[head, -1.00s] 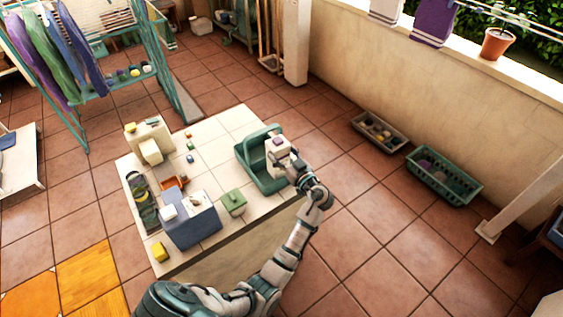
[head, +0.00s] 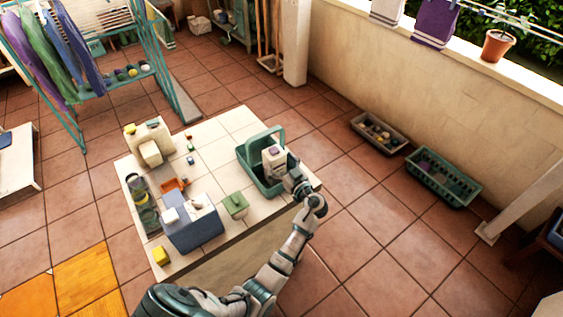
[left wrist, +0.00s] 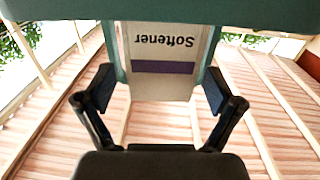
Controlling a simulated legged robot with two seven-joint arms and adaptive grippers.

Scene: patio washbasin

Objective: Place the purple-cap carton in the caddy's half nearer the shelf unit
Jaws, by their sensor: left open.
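The purple-cap carton (head: 274,161) is white and stands upright in the right part of the teal caddy (head: 248,174), its lower part hidden by the rim. I cannot tell which half it stands in. Its "Softener" label with a purple band shows upside down in the left wrist view (left wrist: 163,85). My left gripper (head: 289,176) is at the carton's near right side. In the left wrist view it is open (left wrist: 160,92), with a finger on each side of the carton. My right gripper is not in view.
The caddy's handle arches over it. A green box (head: 235,205), a blue bin (head: 195,232) and a cream container (head: 150,153) share the tiled table (head: 225,135). Two crates (head: 379,133) (head: 443,177) stand by the wall. A teal shelf unit (head: 236,24) stands at the back.

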